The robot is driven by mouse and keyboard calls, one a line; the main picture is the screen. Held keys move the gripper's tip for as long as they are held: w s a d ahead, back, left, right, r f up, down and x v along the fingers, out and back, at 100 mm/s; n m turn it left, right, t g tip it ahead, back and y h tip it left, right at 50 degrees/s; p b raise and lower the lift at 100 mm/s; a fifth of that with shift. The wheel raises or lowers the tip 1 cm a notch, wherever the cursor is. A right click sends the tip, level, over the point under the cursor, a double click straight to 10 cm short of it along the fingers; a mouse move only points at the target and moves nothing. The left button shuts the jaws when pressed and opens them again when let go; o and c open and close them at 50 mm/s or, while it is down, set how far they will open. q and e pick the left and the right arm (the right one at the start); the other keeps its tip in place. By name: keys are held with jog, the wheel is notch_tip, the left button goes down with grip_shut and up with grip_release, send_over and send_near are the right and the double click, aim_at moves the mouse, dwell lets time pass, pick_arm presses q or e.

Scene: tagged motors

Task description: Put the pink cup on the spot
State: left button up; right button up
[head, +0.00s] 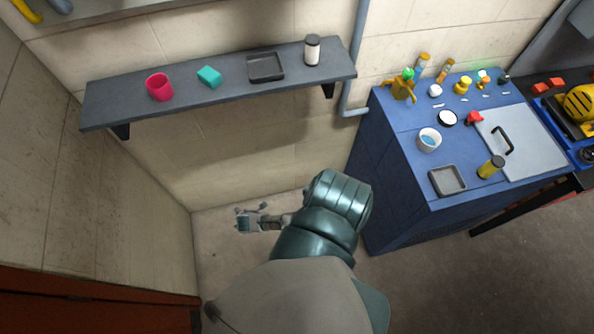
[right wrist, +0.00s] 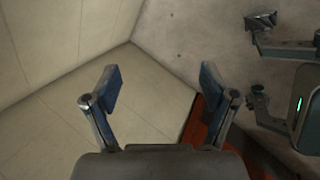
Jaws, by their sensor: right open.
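The pink cup (head: 159,87) stands upright near the left end of a dark wall shelf (head: 200,100) in the head view. I cannot pick out a clearly marked spot; a white disc with a dark rim (head: 447,118) lies on the blue cabinet top. My right gripper (right wrist: 160,78) is open and empty in the right wrist view, with bare wall and floor between its fingers. A gripper, seemingly my right, shows small below the shelf in the head view (head: 250,217), well away from the cup. My left gripper (right wrist: 251,57) shows at the right of the wrist view, fingers apart and empty.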

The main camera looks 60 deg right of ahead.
pick_arm(q)
jog(key=f+b, duration=0.1)
jog(key=d+f+b, duration=0.1)
jog(key=shift+s+d+f+b, duration=0.1)
jog(key=shift+f+b, duration=0.15)
jog(key=shift+b, duration=0.15)
pick_arm(e)
jog(key=s+f+m+g+y, duration=0.1)
jog(key=s+f+m, duration=0.3)
jog(key=s, duration=0.7)
jog(key=s+a+f+m+g, duration=0.1)
jog(key=s+f+m, duration=0.3)
jog(key=s+f, duration=0.3)
jog(key=s+f+m+g+y, duration=0.1)
jog(key=s+f+m, duration=0.2)
jog(key=s, duration=1.3)
notch_tip(320, 180, down, 3)
jog(key=shift+a+r+m+y, duration=0.2)
jog(key=shift+a+m+y, duration=0.1)
jog(key=shift+a+m, duration=0.1)
jog(key=shift+a, duration=0.1)
